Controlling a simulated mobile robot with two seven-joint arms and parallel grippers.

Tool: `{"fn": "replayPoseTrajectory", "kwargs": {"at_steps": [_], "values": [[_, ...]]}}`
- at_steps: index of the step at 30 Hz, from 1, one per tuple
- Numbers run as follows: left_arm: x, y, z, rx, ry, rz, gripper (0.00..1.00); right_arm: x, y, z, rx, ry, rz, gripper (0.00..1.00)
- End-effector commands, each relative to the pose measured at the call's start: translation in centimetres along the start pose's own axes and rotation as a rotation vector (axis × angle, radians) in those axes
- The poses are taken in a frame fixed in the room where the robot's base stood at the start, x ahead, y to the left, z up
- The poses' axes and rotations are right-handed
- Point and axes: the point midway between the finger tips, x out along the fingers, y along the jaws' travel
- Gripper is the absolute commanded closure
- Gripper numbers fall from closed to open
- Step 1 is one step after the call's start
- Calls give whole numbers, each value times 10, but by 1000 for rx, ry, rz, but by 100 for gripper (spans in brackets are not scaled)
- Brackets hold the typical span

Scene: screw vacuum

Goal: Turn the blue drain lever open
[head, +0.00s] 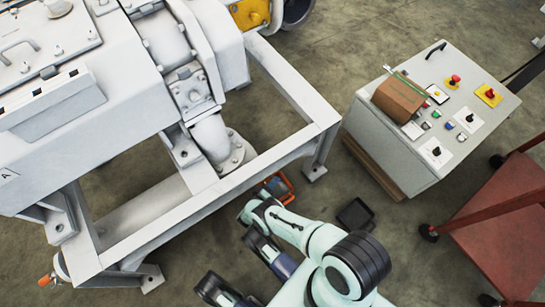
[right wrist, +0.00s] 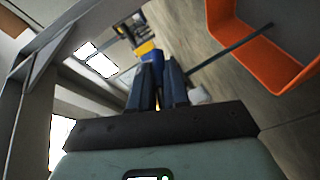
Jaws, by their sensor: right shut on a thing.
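The blue drain lever (right wrist: 152,57) shows in the right wrist view, at the tips of my right gripper (right wrist: 160,72). The two dark fingers are close together, shut on the lever, and cover part of it. How far the lever is turned cannot be told. In the head view the lever is not visible, and my right arm reaches down beside the machine's frame with its fingers hidden.
The white machine's frame (head: 282,157) stands close to my right arm. An orange bin (head: 277,187) and a black bin (head: 355,216) lie on the floor nearby.

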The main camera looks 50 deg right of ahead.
Motion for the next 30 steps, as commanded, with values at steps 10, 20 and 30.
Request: {"fn": "replayPoseTrajectory", "kwargs": {"at_steps": [10,20,30], "values": [[0,0,0,0,0,0,57,1,2,-5,1,11,14,100],[0,0,0,0,0,0,57,1,2,-4,0,9,12,59],[0,0,0,0,0,0,57,1,1,-1,-2,5,10,59]]}}
